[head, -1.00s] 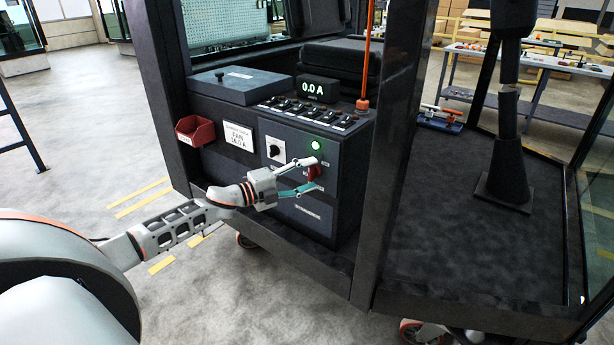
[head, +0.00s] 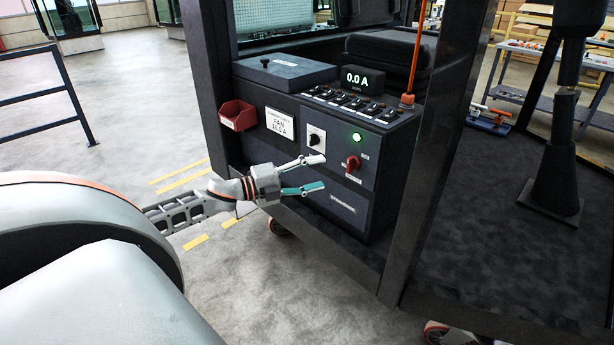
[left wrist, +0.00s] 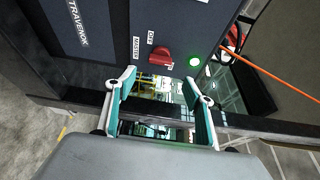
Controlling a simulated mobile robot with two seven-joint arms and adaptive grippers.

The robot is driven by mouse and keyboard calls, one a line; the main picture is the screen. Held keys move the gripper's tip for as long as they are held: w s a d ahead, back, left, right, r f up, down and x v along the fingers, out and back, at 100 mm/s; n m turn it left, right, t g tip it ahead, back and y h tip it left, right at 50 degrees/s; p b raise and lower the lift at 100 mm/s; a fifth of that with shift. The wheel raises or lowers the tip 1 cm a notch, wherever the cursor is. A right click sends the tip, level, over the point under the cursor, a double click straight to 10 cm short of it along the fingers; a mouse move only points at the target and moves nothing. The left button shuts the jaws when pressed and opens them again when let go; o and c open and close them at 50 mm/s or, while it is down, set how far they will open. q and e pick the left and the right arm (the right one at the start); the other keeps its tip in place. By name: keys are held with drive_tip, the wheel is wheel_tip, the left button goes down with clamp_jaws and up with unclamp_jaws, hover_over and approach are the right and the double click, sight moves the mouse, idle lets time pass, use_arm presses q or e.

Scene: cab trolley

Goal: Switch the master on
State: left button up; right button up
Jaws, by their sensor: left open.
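The master switch, a red rotary knob (head: 353,162), sits on the front of the dark control box (head: 290,150). In the left wrist view the red knob (left wrist: 161,56) lies beyond my fingertips, near labels reading MASTER and OFF. A green lamp (head: 357,137) glows above it; the lamp also shows in the left wrist view (left wrist: 195,60). My left gripper (head: 322,173) is open and empty, its fingers pointing at the box, to the left of the knob and apart from it. My right gripper is not in view.
A display (head: 362,79) reads 0.0 A above a row of toggle switches (head: 350,103). A second, dark knob on a white plate (head: 315,138), a FAN card (head: 280,123) and a red bin (head: 238,115) are at the left. A dark post (head: 430,150) stands right of the box.

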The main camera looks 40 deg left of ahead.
use_arm(q)
drive_tip(key=shift+v, duration=1.15)
